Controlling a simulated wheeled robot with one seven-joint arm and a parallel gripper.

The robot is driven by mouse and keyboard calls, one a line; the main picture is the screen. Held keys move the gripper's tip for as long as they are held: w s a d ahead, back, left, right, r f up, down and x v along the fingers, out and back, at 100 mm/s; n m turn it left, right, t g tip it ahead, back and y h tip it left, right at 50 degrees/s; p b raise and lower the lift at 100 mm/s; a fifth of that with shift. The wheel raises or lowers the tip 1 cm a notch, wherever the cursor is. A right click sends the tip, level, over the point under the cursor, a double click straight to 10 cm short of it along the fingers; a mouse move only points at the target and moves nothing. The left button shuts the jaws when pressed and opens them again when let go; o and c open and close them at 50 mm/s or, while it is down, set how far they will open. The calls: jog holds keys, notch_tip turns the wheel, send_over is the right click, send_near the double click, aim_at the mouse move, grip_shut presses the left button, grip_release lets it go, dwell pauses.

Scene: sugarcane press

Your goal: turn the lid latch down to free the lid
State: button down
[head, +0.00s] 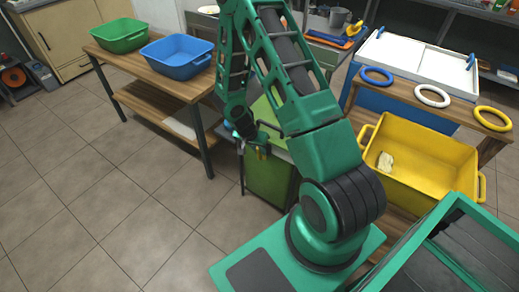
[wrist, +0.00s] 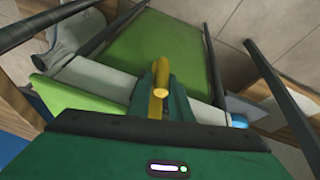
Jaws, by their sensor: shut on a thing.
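A short yellow latch handle (wrist: 160,94) stands in the middle of the wrist view. My gripper (wrist: 159,82) is shut on it, with one green finger on each side. Behind it is the green body (wrist: 155,45) of the press, between dark bars. In the head view my gripper (head: 259,152) is at the upper front of the green press (head: 268,182), with small yellow parts by the fingers. My arm hides much of the press and its top there. I cannot tell the lid's edge or the latch's exact angle.
A wooden table with a green tub (head: 121,36) and a blue tub (head: 177,57) stands to the left. A yellow crate (head: 425,160) and a shelf with blue, white and yellow rings (head: 432,95) are to the right. The tiled floor (head: 100,180) at front left is clear.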

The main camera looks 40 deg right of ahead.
jog(key=shift+w+a+f+n+g+h, duration=0.2)
jog(key=shift+w+f+n+g+h, duration=0.35)
jog(key=shift+g+h, duration=1.15)
jog(key=shift+w+a+f+n+g+h, duration=0.25)
jog(key=shift+n+g+h, duration=0.5)
jog(key=shift+g, duration=1.95)
jog(key=shift+w+a+f+n+g+h, duration=0.25)
jog(key=shift+n+g+h, duration=0.65)
jog(key=shift+g, duration=1.3)
jog(key=shift+w+d+f+h, duration=0.1)
jog(key=shift+w+h, duration=0.1)
jog(key=shift+h, duration=0.15)
jog(key=c, duration=1.6)
grip_release()
jog(key=shift+g, duration=0.3)
jog(key=shift+d, duration=0.1)
